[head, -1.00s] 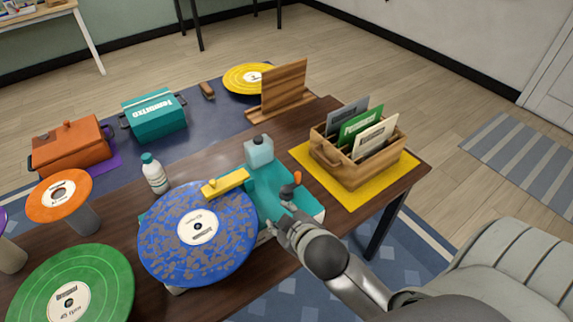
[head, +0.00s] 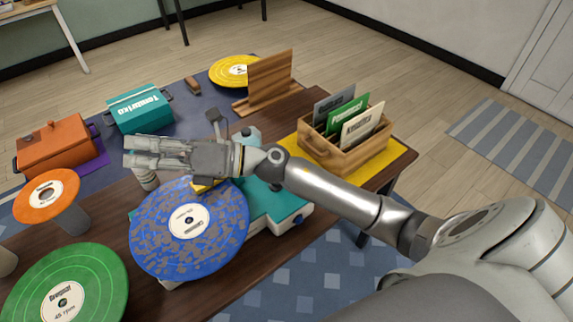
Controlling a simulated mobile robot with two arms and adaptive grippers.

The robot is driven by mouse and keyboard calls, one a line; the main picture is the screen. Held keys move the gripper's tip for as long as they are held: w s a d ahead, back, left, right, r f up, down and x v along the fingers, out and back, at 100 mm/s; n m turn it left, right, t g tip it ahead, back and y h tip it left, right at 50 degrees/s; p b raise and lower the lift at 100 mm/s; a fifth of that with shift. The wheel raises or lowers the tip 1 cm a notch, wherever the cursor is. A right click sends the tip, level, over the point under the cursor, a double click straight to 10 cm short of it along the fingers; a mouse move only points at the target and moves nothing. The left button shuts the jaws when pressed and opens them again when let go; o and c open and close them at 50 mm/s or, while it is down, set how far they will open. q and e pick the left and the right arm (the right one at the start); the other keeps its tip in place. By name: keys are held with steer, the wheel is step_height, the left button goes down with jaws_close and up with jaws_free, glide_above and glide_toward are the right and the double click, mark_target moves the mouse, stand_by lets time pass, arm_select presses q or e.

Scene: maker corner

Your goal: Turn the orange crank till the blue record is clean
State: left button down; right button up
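The blue record (head: 160,230) lies flat on the teal and white cleaning machine (head: 290,213), with grey-brown dirt patches over much of its surface and a white centre label. A small part of the yellow arm (head: 203,187) shows at its far edge. The orange crank cannot be seen; my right arm covers that part of the machine. My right gripper (head: 130,154) is above the far side of the machine, pointing left, apart from the record as far as I can see. Its finger gap is unclear. My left gripper is out of view.
A white bottle (head: 146,180) stands partly hidden under my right gripper. An orange record on a stand (head: 47,195) and a green record (head: 70,290) are at left. A wooden crate of sleeves (head: 345,163) sits on a yellow mat at right.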

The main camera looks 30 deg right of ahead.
steer(key=d+f+n+g+h, duration=0.5)
steer(key=f+n+g+h, duration=0.25)
steer(key=f+n, duration=0.35)
steer(key=d+h, duration=0.3)
steer(key=d, duration=0.5)
steer(key=d+f+n+g+h, duration=0.1)
steer(key=d+h, duration=0.3)
steer(key=d, duration=0.4)
steer(key=w+d+f+n+g+h, duration=0.1)
steer(key=d+h, duration=0.2)
steer(key=d, duration=0.5)
steer(key=shift+d+g+h, duration=0.1)
steer(key=shift+g+h, duration=0.15)
steer(key=shift+s+d+f, duration=0.1)
steer(key=shift+d, duration=0.25)
step_height(320, 180, down, 11)
steer(key=shift+a+r+p, duration=0.1)
steer(key=shift+r+p, duration=0.1)
steer(key=shift+p, duration=1)
jaws_close()
